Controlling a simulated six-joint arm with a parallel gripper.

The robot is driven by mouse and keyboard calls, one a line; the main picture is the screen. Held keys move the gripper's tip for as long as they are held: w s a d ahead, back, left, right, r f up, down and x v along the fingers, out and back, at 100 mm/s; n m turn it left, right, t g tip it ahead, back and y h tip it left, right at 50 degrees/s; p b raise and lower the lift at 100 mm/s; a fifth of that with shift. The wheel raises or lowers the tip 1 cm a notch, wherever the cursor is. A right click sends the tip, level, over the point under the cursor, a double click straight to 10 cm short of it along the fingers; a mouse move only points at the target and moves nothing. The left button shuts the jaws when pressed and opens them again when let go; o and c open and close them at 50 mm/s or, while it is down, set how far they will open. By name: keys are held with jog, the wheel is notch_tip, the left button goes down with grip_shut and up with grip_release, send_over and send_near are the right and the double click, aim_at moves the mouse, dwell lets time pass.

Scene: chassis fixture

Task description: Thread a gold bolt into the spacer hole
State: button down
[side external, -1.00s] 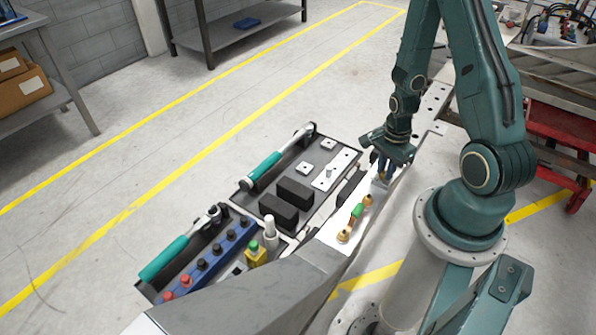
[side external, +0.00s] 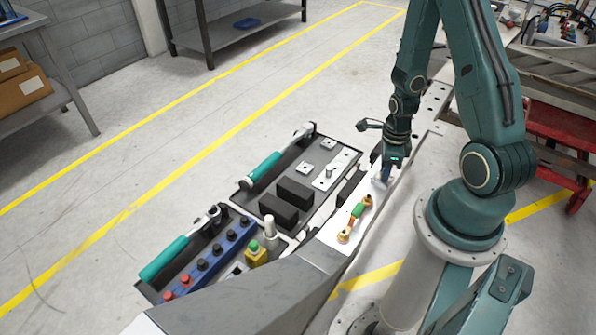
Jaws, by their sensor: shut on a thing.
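My gripper (side external: 388,168) is low over the long pale metal beam of the chassis (side external: 392,192), pointing down. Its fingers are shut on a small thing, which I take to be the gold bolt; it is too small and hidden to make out. A small pale block (side external: 379,183), perhaps the spacer, sits on the beam just below the fingertips. Its hole cannot be seen, and I cannot tell whether the bolt touches it. A part with a green middle and gold-orange ends (side external: 357,210) lies on the beam, nearer the camera than my gripper.
Left of the beam, a dark tray (side external: 318,155) holds black blocks (side external: 278,208), plates and a green-handled wrench (side external: 264,166). A second tray has another wrench (side external: 163,258), a blue socket rack (side external: 222,250) and a yellow green-topped item (side external: 256,253). A red cart (side external: 563,140) stands right.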

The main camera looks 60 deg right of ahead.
jog(key=shift+f+m, duration=0.15)
jog(key=shift+m, duration=0.75)
jog(key=c, duration=1.3)
grip_release()
jog(key=shift+o, duration=0.2)
jog(key=shift+a, duration=0.15)
jog(key=shift+r, duration=1.3)
